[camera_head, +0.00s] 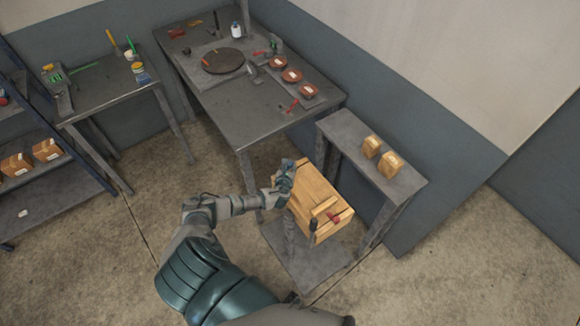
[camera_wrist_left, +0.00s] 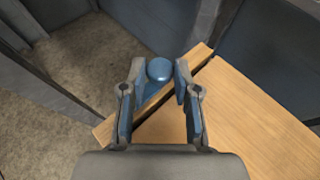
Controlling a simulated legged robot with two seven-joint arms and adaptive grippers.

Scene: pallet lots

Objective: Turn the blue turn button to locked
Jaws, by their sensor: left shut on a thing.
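The blue turn button (camera_wrist_left: 159,70) shows in the left wrist view as a round blue knob between the fingertips of my left gripper (camera_wrist_left: 158,82). It sits by the edge of a wooden box (camera_wrist_left: 255,110), and its markings cannot be made out. In the head view my left gripper (camera_head: 285,177) is at the far left edge of the wooden box (camera_head: 315,183), and the button is hidden there. The gripper is shut on the button, one finger on each side. My right gripper is not in view.
The box stands on a low grey stand (camera_head: 300,262); a red-tipped part (camera_head: 334,217) is on its near side. A grey bench (camera_head: 345,128) with two small boxes is to the right. A larger table (camera_head: 240,115) with a round plate (camera_head: 223,61) stands behind. Open floor lies left.

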